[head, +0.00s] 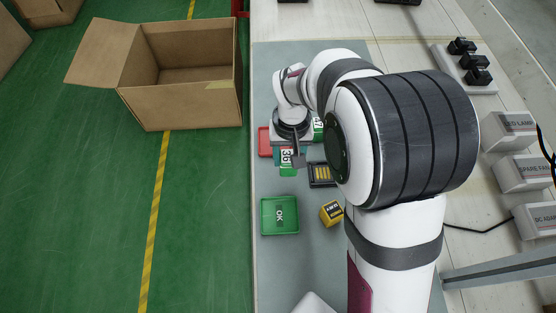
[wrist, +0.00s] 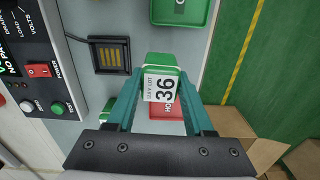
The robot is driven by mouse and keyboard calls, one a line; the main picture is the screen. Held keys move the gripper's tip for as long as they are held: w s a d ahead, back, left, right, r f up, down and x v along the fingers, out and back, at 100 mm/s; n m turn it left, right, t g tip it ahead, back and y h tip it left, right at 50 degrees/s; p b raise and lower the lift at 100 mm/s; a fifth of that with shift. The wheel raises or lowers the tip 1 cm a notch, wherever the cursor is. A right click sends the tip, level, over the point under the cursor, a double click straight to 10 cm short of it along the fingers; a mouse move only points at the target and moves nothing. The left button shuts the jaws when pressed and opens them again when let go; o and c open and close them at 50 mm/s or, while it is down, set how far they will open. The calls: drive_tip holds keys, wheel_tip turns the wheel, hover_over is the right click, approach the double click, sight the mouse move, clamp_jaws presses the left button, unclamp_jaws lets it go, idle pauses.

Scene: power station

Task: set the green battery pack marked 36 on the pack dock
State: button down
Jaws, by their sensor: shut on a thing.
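The green battery pack marked 36 (wrist: 160,62) is between the two teal fingers of my gripper (wrist: 161,76), which is shut on it. Its white label faces the wrist camera. In the head view the pack (head: 287,170) hangs just left of the pack dock (head: 321,174). The dock is a black frame with gold contacts and looks empty. In the wrist view the dock (wrist: 110,56) is up and left of the pack, apart from it. The pack's height above the bench is hard to tell.
A red tray (head: 264,142) lies partly behind the gripper. A green OK tray (head: 280,230) and a yellow block (head: 331,212) are nearer. Another green pack (head: 318,127) is partly hidden by my arm. A control panel (wrist: 37,90) stands left of the dock in the wrist view.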

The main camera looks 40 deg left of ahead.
drive_tip(key=w+d+r, duration=0.3)
drive_tip(key=d+r, duration=0.2)
drive_tip(key=d, duration=0.2)
drive_tip(key=shift+w+a+f, duration=0.2)
drive_tip(key=shift+w+f, duration=0.5)
drive_tip(key=shift+f, duration=0.75)
drive_tip(key=shift+w+a+f, duration=0.15)
drive_tip(key=shift+w+f, duration=0.55)
drive_tip(key=shift+f, duration=0.75)
drive_tip(key=shift+w+a+f, duration=0.2)
drive_tip(key=shift+w+f, duration=0.5)
drive_tip(key=shift+f, duration=0.75)
drive_tip(key=shift+f, duration=0.6)
drive_tip(key=shift+c, duration=1)
unclamp_jaws()
